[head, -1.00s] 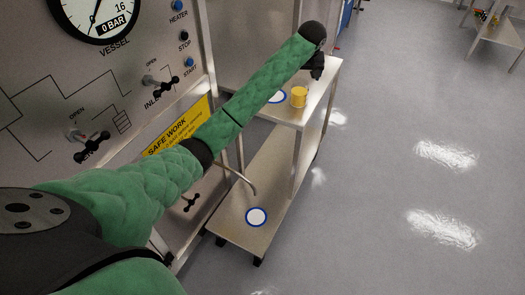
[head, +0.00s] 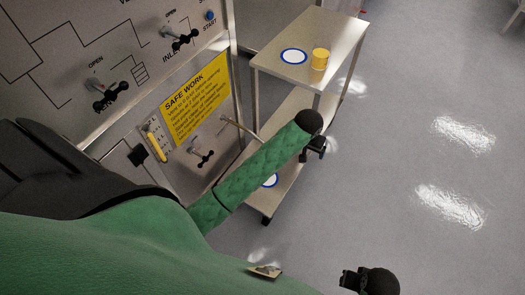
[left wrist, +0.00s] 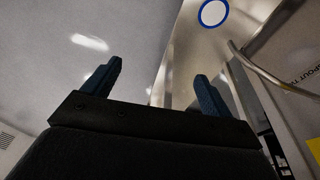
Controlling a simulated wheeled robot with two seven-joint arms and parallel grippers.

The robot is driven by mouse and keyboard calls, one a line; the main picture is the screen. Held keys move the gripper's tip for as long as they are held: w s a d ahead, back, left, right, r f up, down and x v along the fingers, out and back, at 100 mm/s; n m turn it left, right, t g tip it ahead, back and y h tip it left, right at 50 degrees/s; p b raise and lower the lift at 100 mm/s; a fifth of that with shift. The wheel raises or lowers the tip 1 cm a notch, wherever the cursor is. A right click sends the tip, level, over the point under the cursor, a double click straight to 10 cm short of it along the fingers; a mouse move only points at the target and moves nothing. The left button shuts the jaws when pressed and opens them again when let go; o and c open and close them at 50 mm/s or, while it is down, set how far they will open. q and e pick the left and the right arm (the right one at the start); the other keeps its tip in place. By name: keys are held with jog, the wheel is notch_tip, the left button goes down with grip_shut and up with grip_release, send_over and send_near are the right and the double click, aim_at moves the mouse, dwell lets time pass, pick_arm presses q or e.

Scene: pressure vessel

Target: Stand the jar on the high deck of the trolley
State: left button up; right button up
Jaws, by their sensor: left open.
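The jar, a yellow cylinder (head: 320,59), stands upright on the high deck (head: 335,27) of the trolley. It is just right of the blue-and-white ring mark (head: 293,56) there. Nothing is touching it. My left gripper (head: 318,152) is well below the jar, near the right side of the trolley's lower part. In the left wrist view its two fingers (left wrist: 155,84) are apart with nothing between them. My right gripper (head: 348,280) shows small and dark at the bottom edge, far from the trolley; its fingers cannot be made out.
The lower deck (head: 283,190) has another ring mark (head: 270,180), partly hidden by my left arm. A thin bent spout (head: 240,128) reaches from the vessel panel (head: 75,55) over the lower deck. The panel carries black valve handles and a yellow sign (head: 197,92). Floor at right is clear.

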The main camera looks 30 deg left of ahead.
pick_arm(q)
jog(key=s+f+m, duration=0.1)
jog(key=s+f, duration=0.2)
jog(key=s, duration=1.3)
jog(key=s+f+m+g, duration=0.1)
jog(key=s+f, duration=0.2)
jog(key=s, duration=1.4)
jog(key=shift+f+h, duration=0.3)
jog(key=shift+f, duration=0.05)
